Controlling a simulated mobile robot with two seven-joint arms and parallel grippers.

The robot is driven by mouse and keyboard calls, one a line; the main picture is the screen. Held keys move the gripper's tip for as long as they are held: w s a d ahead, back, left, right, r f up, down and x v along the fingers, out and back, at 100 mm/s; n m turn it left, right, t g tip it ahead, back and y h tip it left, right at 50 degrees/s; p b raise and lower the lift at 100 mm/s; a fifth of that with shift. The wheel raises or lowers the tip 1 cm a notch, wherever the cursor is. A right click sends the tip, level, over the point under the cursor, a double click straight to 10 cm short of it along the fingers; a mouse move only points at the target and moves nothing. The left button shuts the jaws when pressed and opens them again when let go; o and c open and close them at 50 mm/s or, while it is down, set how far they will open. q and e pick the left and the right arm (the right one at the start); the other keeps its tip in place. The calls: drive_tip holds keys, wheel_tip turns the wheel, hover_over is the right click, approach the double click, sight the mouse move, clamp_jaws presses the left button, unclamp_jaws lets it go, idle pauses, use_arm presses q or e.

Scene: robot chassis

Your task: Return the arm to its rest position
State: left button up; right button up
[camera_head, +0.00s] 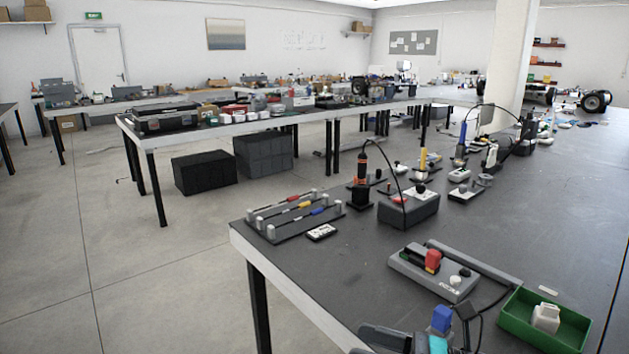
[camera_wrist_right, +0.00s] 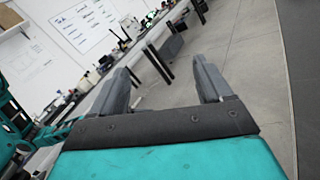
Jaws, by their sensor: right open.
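My right gripper (camera_wrist_right: 162,75) shows in the right wrist view. Its two grey fingers are wide apart and nothing is between them. Behind the fingers are bare floor and tables farther off, so it is not touching anything there. At the bottom edge of the head view, a dark grey and teal part shows beside a blue block; I cannot tell whether it is part of my right arm. My left gripper is in neither view.
A dark worktable (camera_head: 370,270) fills the right front. On it are a green tray (camera_head: 575,335) with a white part, a grey box with a red switch (camera_head: 433,260), a soldering station (camera_head: 408,208) and a screwdriver rack (camera_head: 297,222). Open floor (camera_head: 150,290) lies left.

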drive_tip(key=s+d+f+n+t+h, duration=0.1)
drive_tip(key=s+d+f+n+h, duration=0.2)
drive_tip(key=n, duration=0.6)
drive_tip(key=s+d+f+n+t+h+p, duration=0.1)
drive_tip(key=s+f+n+h, duration=0.4)
drive_tip(key=f+n, duration=0.5)
drive_tip(key=s+d+f+n+t+h, duration=0.2)
drive_tip(key=s+d+f+n+h, duration=0.2)
drive_tip(key=f+n+h, duration=0.3)
drive_tip(key=s+n, duration=0.1)
drive_tip(key=n, duration=0.2)
drive_tip(key=shift+d+p, duration=0.3)
drive_tip(key=shift+d, duration=0.05)
